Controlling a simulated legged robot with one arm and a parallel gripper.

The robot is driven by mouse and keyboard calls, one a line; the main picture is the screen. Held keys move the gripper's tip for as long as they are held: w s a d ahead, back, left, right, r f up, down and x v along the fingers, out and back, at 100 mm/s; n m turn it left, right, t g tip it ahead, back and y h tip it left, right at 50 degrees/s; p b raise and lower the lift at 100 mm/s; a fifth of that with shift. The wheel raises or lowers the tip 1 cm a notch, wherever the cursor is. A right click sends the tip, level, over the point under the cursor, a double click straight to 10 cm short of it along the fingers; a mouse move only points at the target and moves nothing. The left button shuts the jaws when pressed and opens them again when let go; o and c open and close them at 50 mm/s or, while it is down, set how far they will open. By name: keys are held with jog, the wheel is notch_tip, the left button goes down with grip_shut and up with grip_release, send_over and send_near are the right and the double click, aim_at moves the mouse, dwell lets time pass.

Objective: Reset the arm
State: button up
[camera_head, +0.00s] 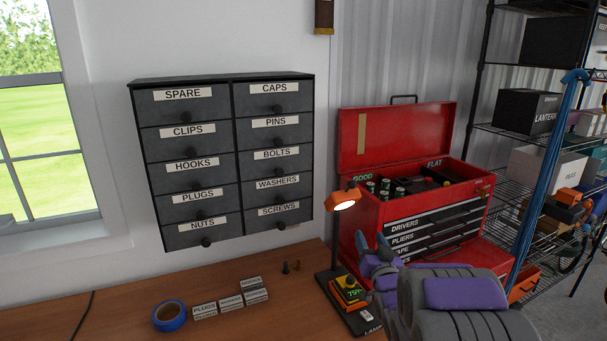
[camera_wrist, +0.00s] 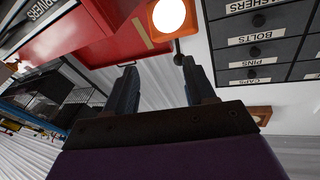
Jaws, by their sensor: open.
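My gripper (camera_head: 371,243) is in front of the red toolbox, near the orange lamp, with its purple and grey arm reaching in from the lower right. In the wrist view, the two dark fingers of my gripper (camera_wrist: 158,70) stand apart with nothing between them. The wrist picture is turned over, with the toolbox at the upper left and the drawer cabinet at the upper right. My gripper appears to touch nothing.
A red toolbox (camera_head: 398,133) stands open on the wooden bench (camera_head: 110,318). A lit orange lamp (camera_head: 343,198) stands beside it. A labelled drawer cabinet (camera_head: 190,143) hangs on the wall. Blue tape (camera_head: 169,316) and small labelled boxes (camera_head: 230,303) lie on the bench. Wire shelves (camera_head: 540,140) are at right.

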jog(key=s+a+f+g, duration=0.2)
jog(key=s+g, duration=0.5)
jog(key=s, duration=1)
jog(key=s+a+f+n+g, duration=0.1)
jog(key=s+g, duration=0.6)
jog(key=s, duration=1)
jog(key=s+a+f+n+g+h, duration=0.1)
jog(key=s+a+g, duration=0.3)
jog(key=s, duration=1.3)
jog(key=f+g, duration=0.1)
jog(key=g, duration=0.2)
jog(key=shift+s+a+f+g, duration=0.3)
jog(key=shift+s+a+f, duration=0.05)
jog(key=shift+f, duration=0.05)
jog(key=shift+w, duration=0.1)
jog(key=shift+c, duration=0.3)
